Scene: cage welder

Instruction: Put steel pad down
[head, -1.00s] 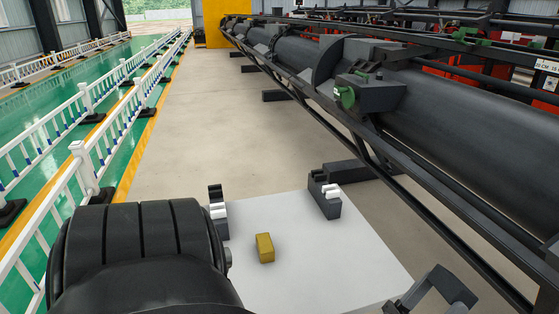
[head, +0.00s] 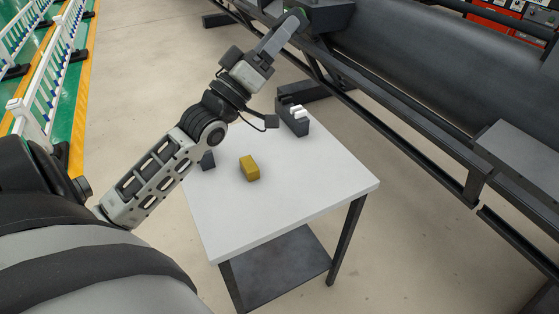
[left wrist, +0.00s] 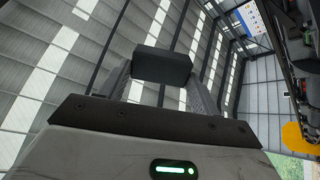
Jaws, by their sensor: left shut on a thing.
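The steel pad looks like a dark rectangular block. In the left wrist view the pad (left wrist: 161,66) sits between the two finger ends of my left gripper (left wrist: 160,88), which is shut on it. In the head view my left arm reaches from the left across the table. My left gripper (head: 288,28) is raised at the top, in front of the dark machine, and the pad blends with the dark parts there. My right gripper is not in view.
A white table (head: 300,208) stands below my left arm. On it are a yellow block (head: 250,168), a dark holder with white pieces (head: 294,120), and another dark piece (head: 207,160) partly behind my arm. The long pipe machine (head: 420,70) runs along the right.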

